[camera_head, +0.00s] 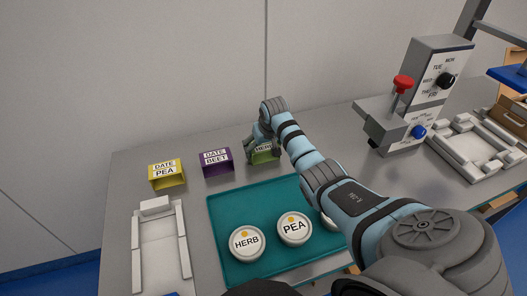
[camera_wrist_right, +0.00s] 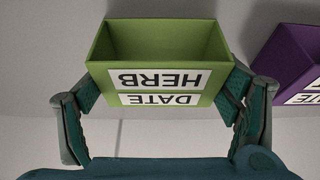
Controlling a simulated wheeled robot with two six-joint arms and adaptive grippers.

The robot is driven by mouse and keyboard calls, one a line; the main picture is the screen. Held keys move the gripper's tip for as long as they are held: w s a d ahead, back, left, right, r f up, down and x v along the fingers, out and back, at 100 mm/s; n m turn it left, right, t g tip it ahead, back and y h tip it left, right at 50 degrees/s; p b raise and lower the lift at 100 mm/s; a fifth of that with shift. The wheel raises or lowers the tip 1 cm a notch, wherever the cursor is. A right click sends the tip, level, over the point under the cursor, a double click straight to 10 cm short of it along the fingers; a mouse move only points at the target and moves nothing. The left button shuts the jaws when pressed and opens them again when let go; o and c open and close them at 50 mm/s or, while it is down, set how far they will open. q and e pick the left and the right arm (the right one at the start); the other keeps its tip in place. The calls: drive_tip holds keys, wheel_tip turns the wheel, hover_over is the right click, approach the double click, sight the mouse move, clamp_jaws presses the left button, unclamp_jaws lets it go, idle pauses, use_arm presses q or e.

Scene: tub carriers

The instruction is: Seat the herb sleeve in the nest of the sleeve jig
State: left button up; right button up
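The herb sleeve (camera_head: 265,155) is an open green box with a white DATE HERB label, at the right end of the row of sleeves on the grey table. My right gripper (camera_head: 262,140) is over it and partly hides it. In the right wrist view the sleeve (camera_wrist_right: 165,50) sits between the two fingers (camera_wrist_right: 162,100), whose pads appear to press on both its sides. A white fixture with side rails (camera_head: 147,262) lies at the left, and another with raised blocks (camera_head: 450,150) at the right. I cannot tell which is the sleeve jig. My left gripper is not in view.
A purple DATE BEET sleeve (camera_head: 215,162) stands close left of the herb sleeve, and a yellow DATE PEA sleeve (camera_head: 167,175) farther left. A teal tray (camera_head: 228,217) holds round white tubs. A grey machine with dials and a red knob (camera_head: 403,84) stands at the right.

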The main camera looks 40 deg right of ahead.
drive_tip(key=shift+r, duration=0.1)
drive_tip(key=shift+c, duration=0.5)
drive_tip(key=shift+r, duration=0.3)
use_arm(q)
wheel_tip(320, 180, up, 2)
drive_tip(key=shift+p, duration=1.05)
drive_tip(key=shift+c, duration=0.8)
use_arm(e)
wheel_tip(320, 180, up, 19)
drive_tip(key=shift+r, duration=0.15)
